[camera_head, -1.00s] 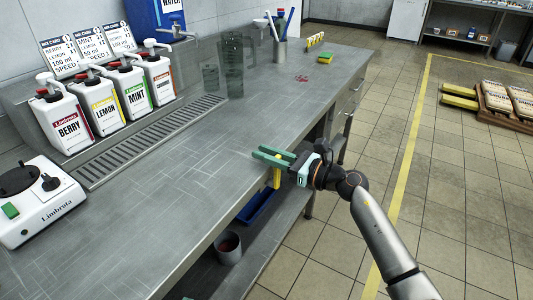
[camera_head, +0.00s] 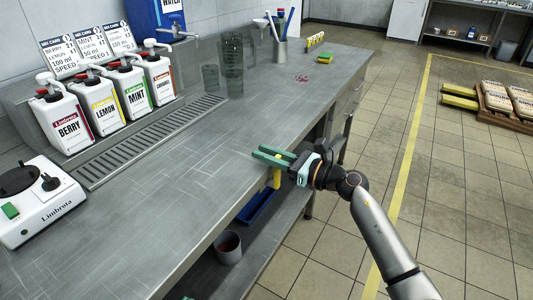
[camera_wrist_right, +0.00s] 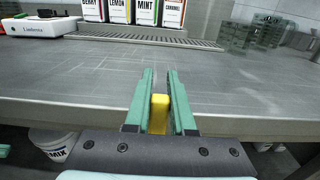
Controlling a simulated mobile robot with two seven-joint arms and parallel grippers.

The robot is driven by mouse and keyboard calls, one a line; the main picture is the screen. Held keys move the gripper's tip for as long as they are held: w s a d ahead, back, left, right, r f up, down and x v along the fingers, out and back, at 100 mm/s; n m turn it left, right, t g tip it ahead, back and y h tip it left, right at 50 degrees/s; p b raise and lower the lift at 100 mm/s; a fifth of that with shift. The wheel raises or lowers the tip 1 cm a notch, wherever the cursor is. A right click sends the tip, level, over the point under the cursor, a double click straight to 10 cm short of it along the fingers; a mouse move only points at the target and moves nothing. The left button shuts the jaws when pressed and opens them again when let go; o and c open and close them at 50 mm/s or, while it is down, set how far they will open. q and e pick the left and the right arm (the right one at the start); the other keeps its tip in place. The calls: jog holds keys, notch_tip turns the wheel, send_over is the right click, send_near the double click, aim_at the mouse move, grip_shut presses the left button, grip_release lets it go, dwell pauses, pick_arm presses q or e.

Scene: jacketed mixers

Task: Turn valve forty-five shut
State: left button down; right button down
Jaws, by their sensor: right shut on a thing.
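A yellow piece (camera_head: 277,178) sits at the front edge of the steel counter, partly hidden by my right gripper. It also shows in the right wrist view (camera_wrist_right: 160,113), upright between the two green fingers. My right gripper (camera_head: 275,155) is shut on this yellow piece, just beyond the counter's front edge. No label or number is readable on the piece, and I cannot tell whether it is the handle of valve forty-five. What it joins to is hidden. My left gripper is not in view.
The steel counter (camera_head: 150,190) is bare in the middle. A bucket (camera_head: 229,248) and a blue tray (camera_head: 256,207) are below.

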dwell(0.3)
jog(key=shift+w+d+f+m, duration=0.1)
jog(key=shift+w+d+m, duration=0.25)
jog(key=shift+m, duration=0.25)
jog(key=shift+w+d+f+m, duration=0.1)
jog(key=shift+w+d+m, duration=0.15)
jog(key=shift+w+m, duration=0.3)
jog(key=shift+d+m, duration=0.1)
jog(key=shift+m, duration=0.15)
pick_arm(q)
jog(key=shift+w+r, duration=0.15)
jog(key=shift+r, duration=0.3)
pick_arm(e)
jog(key=c, duration=0.8)
grip_release()
jog(key=shift+o, duration=0.2)
